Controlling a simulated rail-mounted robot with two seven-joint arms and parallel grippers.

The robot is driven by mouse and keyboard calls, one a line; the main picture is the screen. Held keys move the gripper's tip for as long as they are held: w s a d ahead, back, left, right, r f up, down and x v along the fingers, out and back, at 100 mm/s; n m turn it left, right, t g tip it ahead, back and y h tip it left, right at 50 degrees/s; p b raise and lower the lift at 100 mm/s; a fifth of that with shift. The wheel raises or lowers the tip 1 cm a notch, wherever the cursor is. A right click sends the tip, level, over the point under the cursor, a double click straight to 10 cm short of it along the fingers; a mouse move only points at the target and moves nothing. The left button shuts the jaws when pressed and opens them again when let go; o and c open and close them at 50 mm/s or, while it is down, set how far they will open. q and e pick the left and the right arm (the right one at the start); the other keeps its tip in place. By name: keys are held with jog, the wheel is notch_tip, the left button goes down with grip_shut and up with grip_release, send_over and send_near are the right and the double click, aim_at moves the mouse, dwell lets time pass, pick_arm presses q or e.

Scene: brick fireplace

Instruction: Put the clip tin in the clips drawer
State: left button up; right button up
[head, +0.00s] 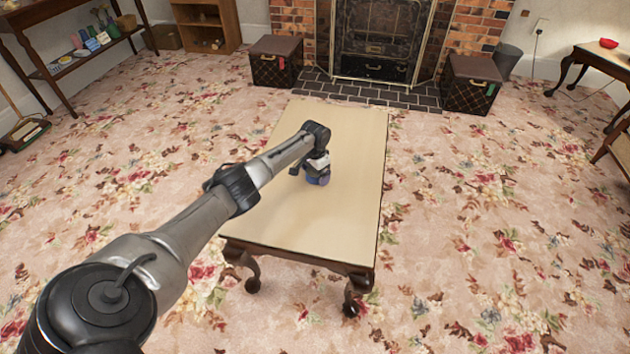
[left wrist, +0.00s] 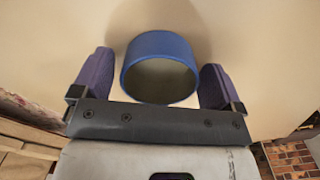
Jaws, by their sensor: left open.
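A blue round tin (left wrist: 160,44), which I take for the clip tin, is on the cream table top (head: 345,215). In the left wrist view it lies between the two purple fingers of my left gripper (left wrist: 155,78), with a visible gap to the finger on each side. My left gripper is open and low over the table. I cannot make out a clips drawer in either view. My right gripper is not in view.
The rest of the table top is bare. Two dark patterned boxes (head: 276,69) (head: 471,88) flank the fireplace (head: 378,40). A side table with several small things (head: 70,60) stands at the far left, and another with a red bowl (head: 608,43) at the right. Flowered carpet surrounds the table.

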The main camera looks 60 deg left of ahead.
pick_arm(q)
jog(key=shift+w, duration=0.1)
jog(key=shift+c, duration=0.7)
jog(key=c, duration=0.9)
jog(key=shift+r+p, duration=0.7)
jog(key=shift+p, duration=0.05)
jog(key=r+p, duration=0.1)
jog(key=r, duration=0.1)
jog(key=d+r+p, duration=0.1)
jog(key=r+p, duration=0.1)
jog(key=shift+p, duration=0.3)
jog(key=w+d+r+p, duration=0.2)
jog(key=d+r+p, duration=0.3)
jog(key=d, duration=0.5)
jog(key=shift+w+d+r+p, duration=0.25)
jog(key=shift+w+p, duration=0.1)
jog(key=shift+p, duration=0.55)
